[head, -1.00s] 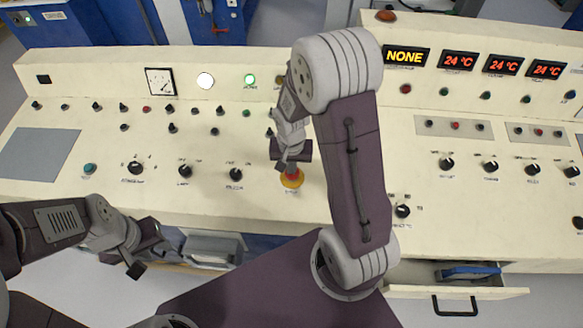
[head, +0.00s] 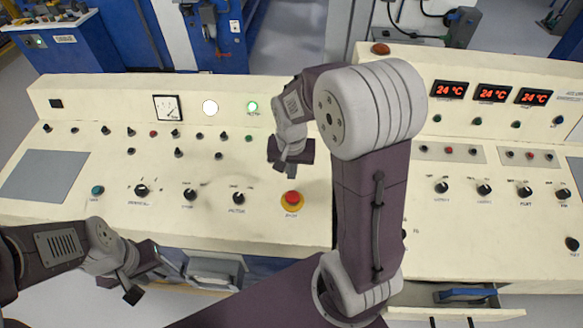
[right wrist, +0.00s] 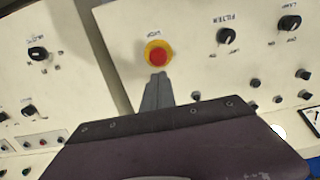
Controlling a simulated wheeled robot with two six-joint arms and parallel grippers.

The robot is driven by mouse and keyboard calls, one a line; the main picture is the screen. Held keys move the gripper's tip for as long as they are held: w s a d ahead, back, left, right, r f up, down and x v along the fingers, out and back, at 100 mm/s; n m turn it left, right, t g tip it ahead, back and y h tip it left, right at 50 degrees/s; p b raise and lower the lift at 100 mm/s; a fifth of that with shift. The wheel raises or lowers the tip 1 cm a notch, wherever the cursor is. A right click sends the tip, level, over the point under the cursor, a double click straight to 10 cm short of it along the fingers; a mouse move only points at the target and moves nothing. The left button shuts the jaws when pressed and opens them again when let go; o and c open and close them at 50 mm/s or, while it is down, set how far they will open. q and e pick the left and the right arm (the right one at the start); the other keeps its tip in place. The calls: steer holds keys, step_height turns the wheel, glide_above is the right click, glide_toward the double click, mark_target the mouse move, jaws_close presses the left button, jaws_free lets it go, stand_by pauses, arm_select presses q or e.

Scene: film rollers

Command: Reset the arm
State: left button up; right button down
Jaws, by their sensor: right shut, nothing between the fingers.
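My right gripper (head: 281,168) is shut and empty, held above the console just behind a red push button on a yellow ring (head: 291,199). In the right wrist view its narrow fingertips (right wrist: 158,80) sit together just below the same red button (right wrist: 158,57), with a small visible gap in the picture. My left gripper (head: 120,284) hangs at the lower left, in front of the console's front edge. Its finger opening is not clear.
The cream console (head: 120,213) carries several black knobs, small switches and a lit green lamp (head: 252,107). Red displays (head: 492,93) are at the right. An open drawer with a blue-handled item (head: 466,295) juts out at the lower right.

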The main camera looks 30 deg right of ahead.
steer(key=shift+s+r, duration=0.15)
steer(key=shift+r, duration=0.65)
